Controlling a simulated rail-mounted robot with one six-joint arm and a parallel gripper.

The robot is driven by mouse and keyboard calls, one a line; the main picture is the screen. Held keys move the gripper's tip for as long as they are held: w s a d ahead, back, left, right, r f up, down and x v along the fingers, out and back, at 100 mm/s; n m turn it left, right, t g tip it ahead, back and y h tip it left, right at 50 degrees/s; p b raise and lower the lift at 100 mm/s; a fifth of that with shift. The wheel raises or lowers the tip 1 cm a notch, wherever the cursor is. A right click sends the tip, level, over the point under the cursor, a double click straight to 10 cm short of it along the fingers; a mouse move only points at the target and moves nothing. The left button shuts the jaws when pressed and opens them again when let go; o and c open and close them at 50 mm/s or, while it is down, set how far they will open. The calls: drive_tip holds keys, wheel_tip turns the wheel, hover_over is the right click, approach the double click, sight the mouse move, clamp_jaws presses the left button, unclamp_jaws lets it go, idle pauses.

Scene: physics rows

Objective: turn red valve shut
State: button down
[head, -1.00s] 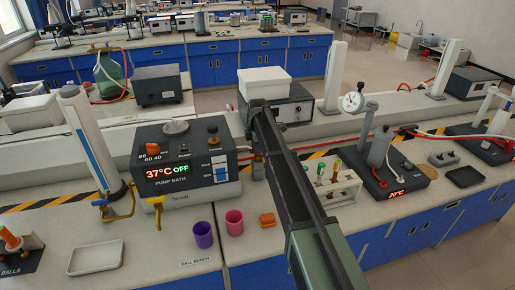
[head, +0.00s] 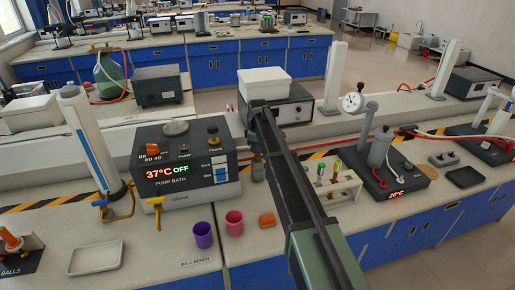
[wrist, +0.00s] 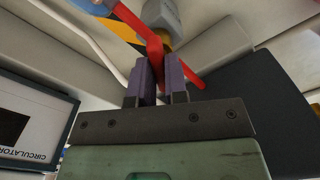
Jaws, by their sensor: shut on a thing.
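In the wrist view, a red valve handle (wrist: 155,48) runs down from the top and passes between the fingers of my gripper (wrist: 158,88). My gripper is shut on this handle. A grey valve body (wrist: 163,16) with a brass-coloured part stands just beyond it. In the head view, my fingertips and the red handle are hidden behind my arm. A small grey-brown fitting (head: 258,170) shows just left of my arm, beside the pump bath (head: 190,168). I cannot tell the handle's exact angle to the pipe.
A box labelled CIRCULATOR (wrist: 30,120) is close on the left in the wrist view. A test-tube rack (head: 333,187) stands right of my arm.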

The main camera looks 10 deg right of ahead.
drive_tip(key=m, duration=0.5)
drive_tip(key=shift+m, duration=0.3)
drive_tip(key=m, duration=0.5)
drive_tip(key=shift+m, duration=0.4)
drive_tip(key=c, duration=1.1)
unclamp_jaws()
drive_tip(key=shift+c, duration=0.2)
wheel_tip(320, 180, up, 11)
drive_tip(key=p, duration=1)
drive_tip(key=shift+p, duration=0.4)
